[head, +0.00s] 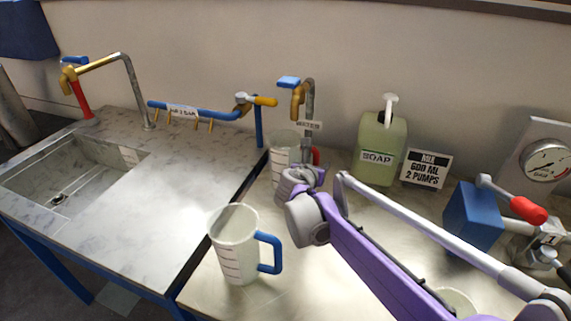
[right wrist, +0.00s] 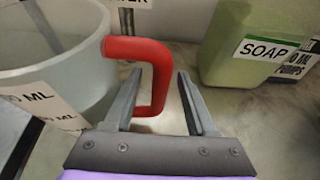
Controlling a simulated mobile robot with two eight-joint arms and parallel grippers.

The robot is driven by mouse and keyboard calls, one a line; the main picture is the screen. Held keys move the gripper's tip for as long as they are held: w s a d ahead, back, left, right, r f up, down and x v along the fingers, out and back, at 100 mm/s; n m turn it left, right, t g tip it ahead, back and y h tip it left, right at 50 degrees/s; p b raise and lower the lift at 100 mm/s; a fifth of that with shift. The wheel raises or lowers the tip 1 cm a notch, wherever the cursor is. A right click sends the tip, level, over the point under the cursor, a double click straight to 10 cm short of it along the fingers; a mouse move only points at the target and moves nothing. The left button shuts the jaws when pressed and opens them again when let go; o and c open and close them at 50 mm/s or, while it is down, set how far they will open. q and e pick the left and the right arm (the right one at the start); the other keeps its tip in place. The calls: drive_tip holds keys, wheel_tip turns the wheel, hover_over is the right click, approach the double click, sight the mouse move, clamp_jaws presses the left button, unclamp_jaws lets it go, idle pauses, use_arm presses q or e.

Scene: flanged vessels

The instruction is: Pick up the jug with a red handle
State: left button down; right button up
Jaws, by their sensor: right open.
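The jug with a red handle (head: 283,149) stands upright on the counter below a tap, partly hidden by my right arm. Its clear, pale body (right wrist: 50,45) fills the left of the right wrist view, with its red handle (right wrist: 135,50) to the right. My right gripper (right wrist: 160,80) is open, with the handle's lower part between its fingers, closer to the left one. I cannot tell if they touch. In the head view the right gripper (head: 308,173) is beside this jug, its fingers mostly hidden. My left gripper is not in view.
A jug with a blue handle (head: 236,244) stands nearer on the counter. A green soap bottle (head: 380,150), a mixing sign (head: 426,170) and a blue block (head: 473,216) with a red-handled lever (head: 525,209) are to the right. A sink (head: 70,175) lies at left.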

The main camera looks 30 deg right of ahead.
drive_tip(key=shift+x, duration=1.25)
drive_tip(key=shift+s, duration=0.1)
clamp_jaws()
idle(0.3)
